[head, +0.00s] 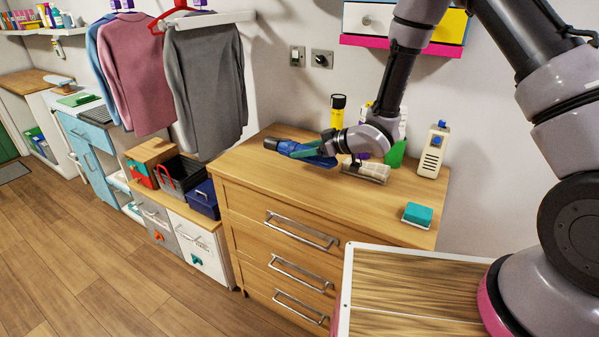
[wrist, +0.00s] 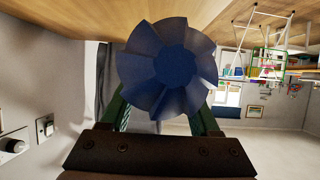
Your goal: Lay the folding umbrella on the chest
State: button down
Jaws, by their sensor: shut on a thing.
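The folding umbrella (head: 294,149) is dark blue and lies roughly level over the left part of the chest's wooden top. My gripper (head: 328,147) is shut on it, with green fingers on either side. In the wrist view the umbrella (wrist: 172,65) shows end-on as a round fan of blue folds between the fingers and hides the fingertips. The chest (head: 240,158) is light wood with several drawers and metal bar handles. The umbrella is very low over the top; I cannot tell whether it touches.
On the chest stand a yellow bottle with a black cap (head: 338,112), a cream bottle with a blue cap (head: 433,150), a clear-wrapped roll (head: 366,170) and a teal sponge (head: 417,214). A drawer shelf (head: 362,20) hangs above. The chest's front middle is clear.

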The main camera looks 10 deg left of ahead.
aim_at(304, 182)
notch_tip(304, 182, down, 8)
jog(key=shift+r, duration=0.25)
jog(key=shift+f, duration=0.1)
jog(key=shift+c, duration=0.6)
grip_release()
jog(key=shift+f, duration=0.1)
